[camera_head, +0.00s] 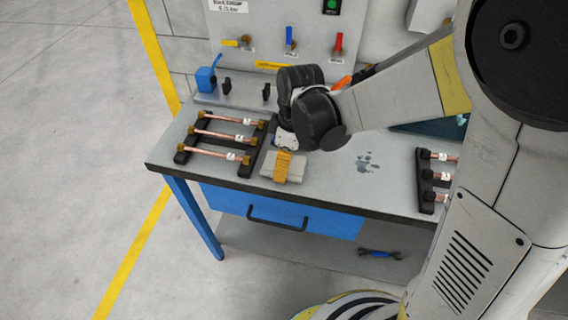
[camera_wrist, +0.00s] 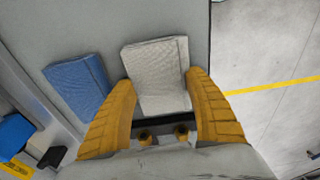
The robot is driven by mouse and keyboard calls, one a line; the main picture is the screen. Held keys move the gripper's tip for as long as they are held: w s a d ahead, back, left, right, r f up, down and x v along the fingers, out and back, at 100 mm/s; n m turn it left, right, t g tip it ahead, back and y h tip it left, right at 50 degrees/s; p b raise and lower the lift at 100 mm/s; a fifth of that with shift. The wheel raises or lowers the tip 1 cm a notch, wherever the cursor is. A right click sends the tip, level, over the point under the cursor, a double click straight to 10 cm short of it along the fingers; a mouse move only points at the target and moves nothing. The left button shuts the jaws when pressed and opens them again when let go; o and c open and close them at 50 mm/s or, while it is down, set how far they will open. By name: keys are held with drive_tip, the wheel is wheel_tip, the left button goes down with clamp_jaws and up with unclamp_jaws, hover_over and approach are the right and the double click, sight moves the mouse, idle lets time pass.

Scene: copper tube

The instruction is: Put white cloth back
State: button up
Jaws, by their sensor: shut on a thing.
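The white cloth (camera_head: 298,169) is a folded, textured pad near the front edge of the grey workbench (camera_head: 330,193). My gripper (camera_head: 282,166), with yellow fingers, is shut on it from above. In the wrist view the white cloth (camera_wrist: 157,72) lies between the two fingers of my gripper (camera_wrist: 161,88). I cannot tell whether the cloth touches the bench. A folded blue cloth (camera_wrist: 78,84) lies beside it on the left in the wrist view. In the head view I cannot make out the blue cloth; my wrist covers part of the bench behind the white cloth.
A black rack (camera_head: 187,146) with copper tubes (camera_head: 222,136) stands left of my gripper. Another rack (camera_head: 427,182) with tubes is at the right. A blue vise (camera_head: 206,78) and a valve panel (camera_head: 270,32) are at the back. The bench between gripper and right rack is mostly clear.

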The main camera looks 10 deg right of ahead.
sight(290, 165)
drive_tip(key=shift+f, duration=0.1)
drive_tip(key=o, duration=1.1)
wheel_tip(290, 165, up, 12)
drive_tip(key=d+p, duration=0.2)
drive_tip(key=p, duration=0.3)
drive_tip(key=s+d+r+m+t+h, duration=0.1)
drive_tip(key=s+d+r+m+t, duration=0.5)
drive_tip(key=s+d+m, duration=0.4)
drive_tip(key=shift+s+d+r+m+t, duration=0.4)
drive_tip(key=shift+d+m, duration=0.35)
drive_tip(key=shift+m, duration=1.25)
